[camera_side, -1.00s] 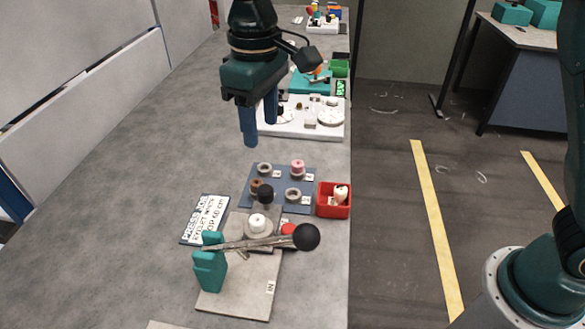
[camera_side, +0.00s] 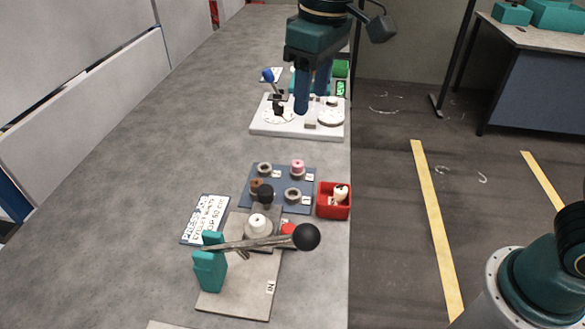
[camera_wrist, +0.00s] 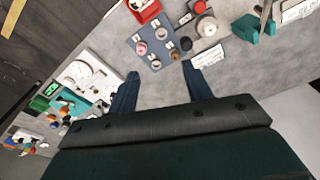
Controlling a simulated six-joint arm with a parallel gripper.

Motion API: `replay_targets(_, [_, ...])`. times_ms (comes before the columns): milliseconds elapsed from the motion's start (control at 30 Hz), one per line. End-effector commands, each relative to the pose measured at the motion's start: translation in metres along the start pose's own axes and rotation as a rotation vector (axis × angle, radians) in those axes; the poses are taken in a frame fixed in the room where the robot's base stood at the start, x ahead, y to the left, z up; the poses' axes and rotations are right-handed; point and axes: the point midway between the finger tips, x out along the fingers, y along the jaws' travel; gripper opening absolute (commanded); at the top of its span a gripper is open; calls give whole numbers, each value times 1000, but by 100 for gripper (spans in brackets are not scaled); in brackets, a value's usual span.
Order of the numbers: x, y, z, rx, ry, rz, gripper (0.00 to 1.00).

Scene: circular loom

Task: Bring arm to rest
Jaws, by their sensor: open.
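My gripper (camera_side: 313,92) hangs in the air over the table's right part, in front of the white board (camera_side: 290,128). Its two blue fingers are apart with nothing between them. In the wrist view my gripper (camera_wrist: 162,85) is also open and empty over bare table. The loom fixture (camera_side: 240,285) stands at the front, a grey plate with a teal bracket (camera_side: 209,268) and a lever with a black ball knob (camera_side: 306,236). A white spool (camera_side: 257,223) sits on the fixture behind the lever.
A blue mat (camera_side: 275,187) carries several spools. A red bin (camera_side: 333,201) with a white item stands at the table's right edge. A lettered card (camera_side: 207,219) lies left of the fixture. The table's left side is clear.

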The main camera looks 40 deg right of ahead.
Motion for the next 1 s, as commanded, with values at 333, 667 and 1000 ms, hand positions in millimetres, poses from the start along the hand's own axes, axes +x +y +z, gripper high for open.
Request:
replay_targets(333, [-33,46,76,118,112,18,50])
replay_targets(667, [-41,71,152,223,214,46,50])
replay_targets(1000, [-27,80,228,329,316,88,50])
